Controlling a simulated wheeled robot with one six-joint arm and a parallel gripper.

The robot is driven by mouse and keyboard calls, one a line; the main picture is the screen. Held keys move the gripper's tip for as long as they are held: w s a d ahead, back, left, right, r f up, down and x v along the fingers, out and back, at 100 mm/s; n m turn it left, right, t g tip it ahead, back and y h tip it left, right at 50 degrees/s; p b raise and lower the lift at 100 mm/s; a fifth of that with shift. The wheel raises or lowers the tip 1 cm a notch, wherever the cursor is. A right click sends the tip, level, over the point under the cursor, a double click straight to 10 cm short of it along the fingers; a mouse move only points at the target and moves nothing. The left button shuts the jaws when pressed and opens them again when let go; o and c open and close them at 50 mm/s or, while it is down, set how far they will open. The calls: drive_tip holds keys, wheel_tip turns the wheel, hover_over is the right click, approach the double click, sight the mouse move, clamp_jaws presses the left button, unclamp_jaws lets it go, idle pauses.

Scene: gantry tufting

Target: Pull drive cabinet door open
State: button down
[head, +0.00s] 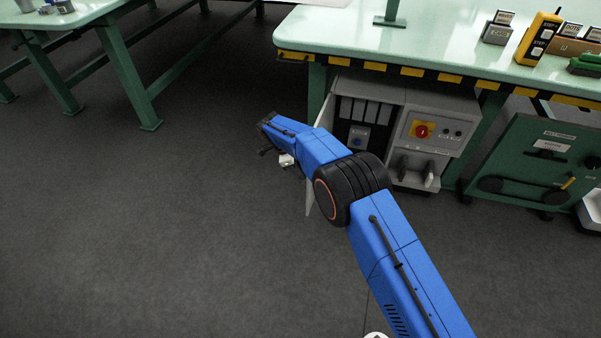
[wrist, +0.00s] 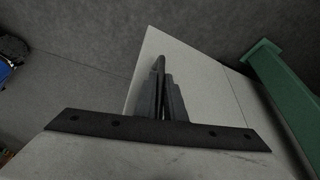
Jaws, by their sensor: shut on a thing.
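The drive cabinet (head: 437,133) is a pale grey box under the green table. Its left compartment is open to view, with dark insides and upright light modules (head: 362,110). The door (head: 311,197) stands swung out from the cabinet, seen nearly edge-on in the head view and partly covered by my arm. In the wrist view the pale door panel (wrist: 200,75) lies ahead of my gripper. My gripper (wrist: 164,88) is shut on the dark bar handle (wrist: 159,64) of the door. In the head view the fingers and handle are hidden by my wrist.
The table (head: 400,40) has a yellow-and-black striped edge above the cabinet. Another table's green leg (head: 130,85) is at upper left. The dark floor (head: 150,220) at left and front is clear.

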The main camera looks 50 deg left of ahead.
drive_tip(key=c, duration=1.8)
unclamp_jaws()
drive_tip(key=shift+c, duration=0.2)
drive_tip(key=shift+r, duration=0.1)
drive_tip(key=v, duration=1.7)
drive_tip(key=shift+s, duration=0.2)
